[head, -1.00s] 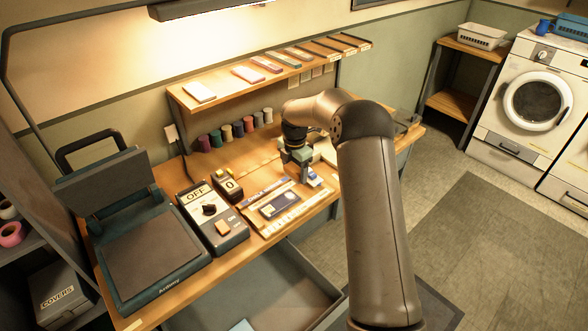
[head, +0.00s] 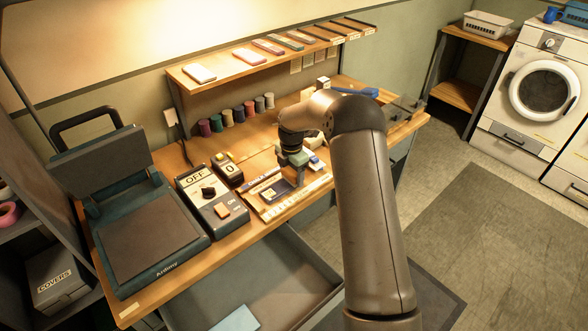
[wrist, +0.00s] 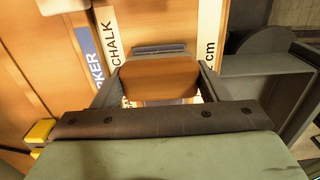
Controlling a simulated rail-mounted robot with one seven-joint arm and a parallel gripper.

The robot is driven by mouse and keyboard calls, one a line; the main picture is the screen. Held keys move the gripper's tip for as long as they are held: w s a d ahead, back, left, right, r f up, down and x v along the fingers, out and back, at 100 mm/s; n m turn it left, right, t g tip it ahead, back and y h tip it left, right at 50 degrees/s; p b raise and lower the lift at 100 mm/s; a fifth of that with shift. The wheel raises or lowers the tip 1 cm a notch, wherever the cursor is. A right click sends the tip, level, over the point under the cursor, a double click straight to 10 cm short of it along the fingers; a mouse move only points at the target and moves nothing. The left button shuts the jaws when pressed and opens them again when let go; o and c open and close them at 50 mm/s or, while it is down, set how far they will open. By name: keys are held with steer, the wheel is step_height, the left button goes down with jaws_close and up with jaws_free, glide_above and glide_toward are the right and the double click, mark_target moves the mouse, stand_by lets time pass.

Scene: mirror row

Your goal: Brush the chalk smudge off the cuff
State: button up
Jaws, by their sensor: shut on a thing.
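My gripper (head: 296,182) is low over the front middle of the workbench, at the right end of a dark navy piece (head: 277,190) that looks like the cuff. In the wrist view my gripper (wrist: 160,82) is shut on a brown wooden block (wrist: 160,79), which looks like a brush back. A blue-grey strip shows along the block's far edge. The block and gripper hide part of the cuff, and I cannot tell whether the brush touches it. The chalk smudge cannot be made out for certain.
A ruler strip (head: 283,208) runs along the front edge. A control box (head: 211,202) marked OFF and a teal press (head: 150,230) stand to the left. Thread spools (head: 238,113) line the back under a shelf (head: 262,58). An open drawer (head: 262,285) sticks out below.

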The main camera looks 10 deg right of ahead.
steer(key=shift+s+a, duration=0.35)
steer(key=shift+a, duration=0.35)
steer(key=shift+s+a+r, duration=0.1)
steer(key=shift+s+r, duration=0.05)
steer(key=shift+w+d+f, duration=0.2)
steer(key=shift+w+d, duration=0.4)
steer(key=shift+d, duration=0.3)
steer(key=shift+w+d, duration=0.35)
steer(key=shift+d, duration=0.35)
steer(key=shift+d+r+p, duration=0.1)
steer(key=shift+r+p, duration=0.3)
step_height(320, 180, up, 3)
steer(key=shift+f+p, duration=0.2)
steer(key=shift+p, duration=0.2)
steer(key=shift+r+p, duration=1.3)
steer(key=shift+r, duration=1.15)
steer(key=shift+f+b, duration=0.2)
steer(key=shift+b, duration=0.15)
